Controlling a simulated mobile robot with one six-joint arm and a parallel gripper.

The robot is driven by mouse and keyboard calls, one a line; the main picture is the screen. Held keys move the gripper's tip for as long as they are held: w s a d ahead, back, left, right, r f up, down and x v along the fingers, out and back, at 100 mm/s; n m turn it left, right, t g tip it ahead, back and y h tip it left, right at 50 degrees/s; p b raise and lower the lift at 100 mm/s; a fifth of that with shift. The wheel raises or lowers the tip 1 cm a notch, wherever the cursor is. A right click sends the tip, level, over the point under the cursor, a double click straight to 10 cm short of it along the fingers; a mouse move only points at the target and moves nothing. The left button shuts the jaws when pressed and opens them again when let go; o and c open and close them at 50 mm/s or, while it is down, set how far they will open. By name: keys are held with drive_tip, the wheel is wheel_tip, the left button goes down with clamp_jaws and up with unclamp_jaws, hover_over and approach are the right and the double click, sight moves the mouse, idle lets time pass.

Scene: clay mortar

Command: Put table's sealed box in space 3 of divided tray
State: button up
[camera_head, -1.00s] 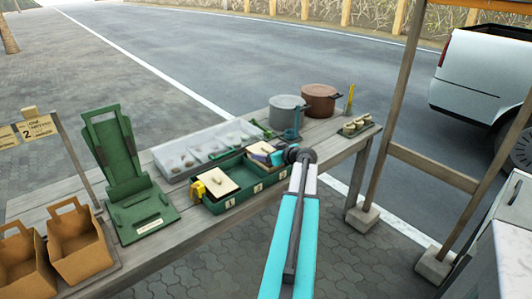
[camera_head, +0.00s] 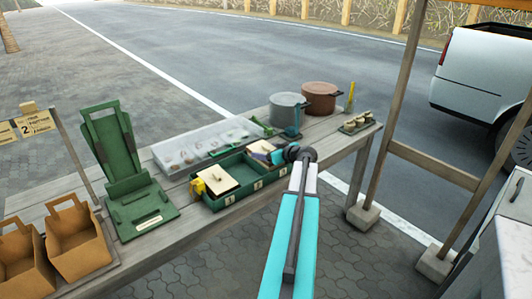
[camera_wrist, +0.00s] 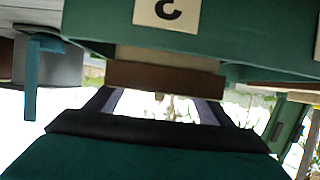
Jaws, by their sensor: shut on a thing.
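The green divided tray (camera_head: 226,204) lies on the table, with numbered labels along its front. A box with a cream lid (camera_head: 218,179) stands in its left space; its middle space looks empty. A small cream-topped box (camera_head: 262,146) is at the right-hand space, beside my gripper (camera_head: 276,156). My gripper, also in the wrist view (camera_wrist: 160,105), is shut on this box, whose brown side (camera_wrist: 165,80) shows between the fingers. The green tray wall (camera_wrist: 260,40) with a label, upside down, is close by. I cannot tell whether the box touches the tray floor.
A clear-covered pale tray (camera_head: 190,150) lies behind the divided tray. A grey pot (camera_head: 287,112) and a brown pot (camera_head: 320,98) stand behind to the right. A green stand (camera_head: 125,165) and paper bags (camera_head: 77,240) are at the left. A small tray with several pots (camera_head: 357,123) is at the right.

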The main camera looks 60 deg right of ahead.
drive_tip(key=shift+f+b, duration=0.25)
drive_tip(key=shift+b, duration=0.15)
drive_tip(key=o, duration=1.1)
drive_tip(key=shift+r+p, duration=0.25)
drive_tip(key=shift+p, duration=0.15)
drive_tip(key=shift+r+p, duration=0.5)
drive_tip(key=shift+p, duration=0.3)
drive_tip(key=b+v, duration=0.2)
drive_tip(key=v, duration=1)
drive_tip(key=shift+f, duration=0.15)
drive_tip(key=shift+s, duration=0.1)
